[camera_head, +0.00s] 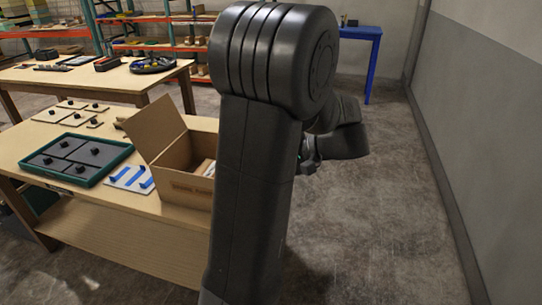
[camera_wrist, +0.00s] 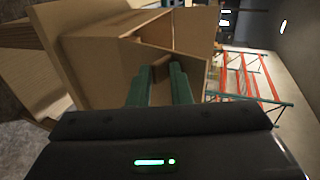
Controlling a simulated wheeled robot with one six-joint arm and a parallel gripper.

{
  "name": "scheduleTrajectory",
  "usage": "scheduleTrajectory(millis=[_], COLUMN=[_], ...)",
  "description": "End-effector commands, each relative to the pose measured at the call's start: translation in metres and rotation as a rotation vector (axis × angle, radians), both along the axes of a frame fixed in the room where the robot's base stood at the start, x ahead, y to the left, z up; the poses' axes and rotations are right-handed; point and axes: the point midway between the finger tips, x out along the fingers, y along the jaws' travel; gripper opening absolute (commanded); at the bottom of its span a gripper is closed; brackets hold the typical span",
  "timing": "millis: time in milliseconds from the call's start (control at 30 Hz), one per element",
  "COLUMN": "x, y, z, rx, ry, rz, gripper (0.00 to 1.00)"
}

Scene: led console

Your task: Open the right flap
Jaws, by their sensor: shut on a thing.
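An open cardboard box (camera_head: 186,190) stands on the wooden table in the head view, with one flap (camera_head: 154,126) raised on its left. My arm hides the box's right side and the right flap in this view, and my gripper is hidden too. In the wrist view the box (camera_wrist: 95,65) lies straight ahead, turned by the camera's tilt, with its opening (camera_wrist: 180,30) toward the top. My gripper (camera_wrist: 160,72) has its two green fingers close together at the box. They are shut on a brown cardboard piece, which seems to be the right flap.
A green-rimmed tray (camera_head: 118,160) with dark panels and a white plate with blue parts (camera_head: 130,178) lie left of the box. A second table (camera_head: 70,82) and shelves (camera_head: 160,45) stand behind. A wall (camera_head: 480,110) bounds the right; the floor (camera_head: 370,220) between is clear.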

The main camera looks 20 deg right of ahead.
Motion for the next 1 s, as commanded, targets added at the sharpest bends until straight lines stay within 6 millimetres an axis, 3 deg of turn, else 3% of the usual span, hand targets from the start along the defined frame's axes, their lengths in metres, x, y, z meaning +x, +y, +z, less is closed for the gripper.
scheduleTrajectory(millis=[33, 167, 200, 333, 1000], x=[-0.0029, -0.0029, -0.0029, -0.0033, -0.0041], y=[0.0050, 0.0051, 0.0051, 0.0052, 0.0044], z=[-0.0160, -0.0162, -0.0163, -0.0159, -0.0136], rx=[0.005, 0.004, 0.004, 0.006, 0.008], ry=[0.029, 0.028, 0.028, 0.029, 0.029], rz=[0.011, 0.011, 0.011, 0.012, 0.010], gripper=[0.00, 0.00, 0.20, 0.38, 0.29])
